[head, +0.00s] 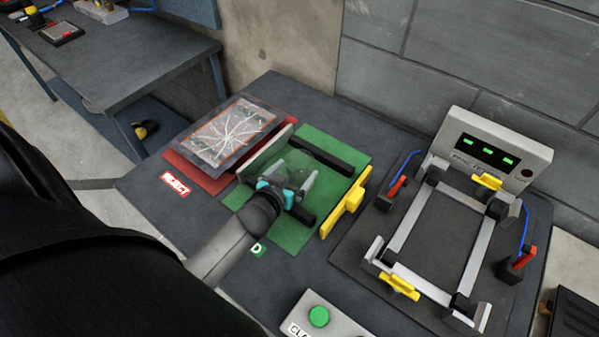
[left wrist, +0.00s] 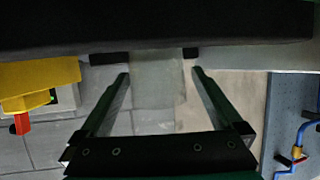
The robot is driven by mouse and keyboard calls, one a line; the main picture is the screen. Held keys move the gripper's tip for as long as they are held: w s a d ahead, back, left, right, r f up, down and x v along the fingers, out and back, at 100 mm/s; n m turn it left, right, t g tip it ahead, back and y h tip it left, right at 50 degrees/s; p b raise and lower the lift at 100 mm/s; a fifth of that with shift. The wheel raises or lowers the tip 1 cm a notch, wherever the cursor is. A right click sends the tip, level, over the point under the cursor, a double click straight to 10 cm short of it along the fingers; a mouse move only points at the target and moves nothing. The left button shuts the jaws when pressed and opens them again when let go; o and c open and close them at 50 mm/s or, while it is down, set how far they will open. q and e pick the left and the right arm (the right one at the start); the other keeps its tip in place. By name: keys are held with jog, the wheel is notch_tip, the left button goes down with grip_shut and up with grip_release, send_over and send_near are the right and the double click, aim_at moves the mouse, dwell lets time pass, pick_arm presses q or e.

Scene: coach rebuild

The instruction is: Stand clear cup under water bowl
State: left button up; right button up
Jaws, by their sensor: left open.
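No water bowl shows in either view. A faint clear, rounded shape (head: 318,160) shows over the green mat (head: 290,240), just beyond my left gripper (head: 294,173); I cannot tell whether it is a cup. My left gripper is open, low over the mat between two black bars. In the left wrist view, its fingers (left wrist: 160,80) stand apart with a pale, see-through patch (left wrist: 157,85) behind the gap; whether it is a clear object I cannot tell. My right gripper is not in view.
A cracked pane (head: 228,130) lies on a red mat (head: 212,182) by a REJECT label (head: 175,186). A yellow-handled bar (head: 346,206) edges the green mat. A clamp frame (head: 398,222) stands right, a green button (head: 319,316) in front. A wall closes the back.

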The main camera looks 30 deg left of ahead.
aim_at(304, 163)
pick_arm(q)
jog(key=shift+b+x, duration=0.6)
jog(key=shift+x, duration=2.25)
jog(key=shift+d, duration=0.15)
jog(key=c, duration=1.2)
